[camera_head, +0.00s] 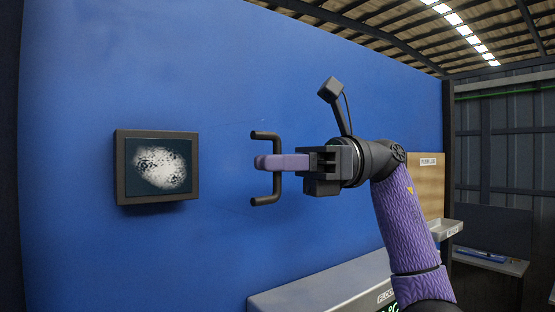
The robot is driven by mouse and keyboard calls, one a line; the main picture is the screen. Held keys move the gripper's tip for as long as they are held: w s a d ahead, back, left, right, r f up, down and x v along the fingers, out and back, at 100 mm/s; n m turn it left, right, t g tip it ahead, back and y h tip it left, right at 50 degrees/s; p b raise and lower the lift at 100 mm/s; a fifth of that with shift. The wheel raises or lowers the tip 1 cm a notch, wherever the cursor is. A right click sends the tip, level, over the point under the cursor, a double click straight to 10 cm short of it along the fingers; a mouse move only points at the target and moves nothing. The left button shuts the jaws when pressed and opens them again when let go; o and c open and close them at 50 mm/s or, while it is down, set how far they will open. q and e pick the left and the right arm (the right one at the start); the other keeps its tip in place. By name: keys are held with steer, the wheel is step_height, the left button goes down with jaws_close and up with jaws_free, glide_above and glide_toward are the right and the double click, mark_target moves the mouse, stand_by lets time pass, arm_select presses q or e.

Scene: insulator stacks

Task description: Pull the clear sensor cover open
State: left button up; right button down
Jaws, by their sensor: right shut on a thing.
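The clear sensor cover is hard to make out; only faint thin lines (222,131) show against the blue wall. Its dark C-shaped handle (266,200) stands out in the middle of the view. My right gripper (268,162) comes in from the right, and its purple fingers are shut on the handle's upright bar, about halfway up. A dark-framed sensor panel (157,196) with a speckled white patch is on the wall left of the handle. My left gripper is not in view.
A blue wall (300,60) fills most of the view. A grey box (320,285) with a label sits low in front of it. Shelves (490,262) and a tan board (430,180) are at the right. The wall between panel and handle looks free.

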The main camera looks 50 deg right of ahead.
steer(key=shift+d, duration=0.25)
stand_by(0.4)
steer(key=c, duration=0.7)
jaws_free()
steer(key=shift+w, duration=0.15)
steer(key=shift+c, duration=0.2)
steer(key=p+v, duration=0.3)
steer(key=v, duration=0.7)
steer(key=shift+f, duration=0.15)
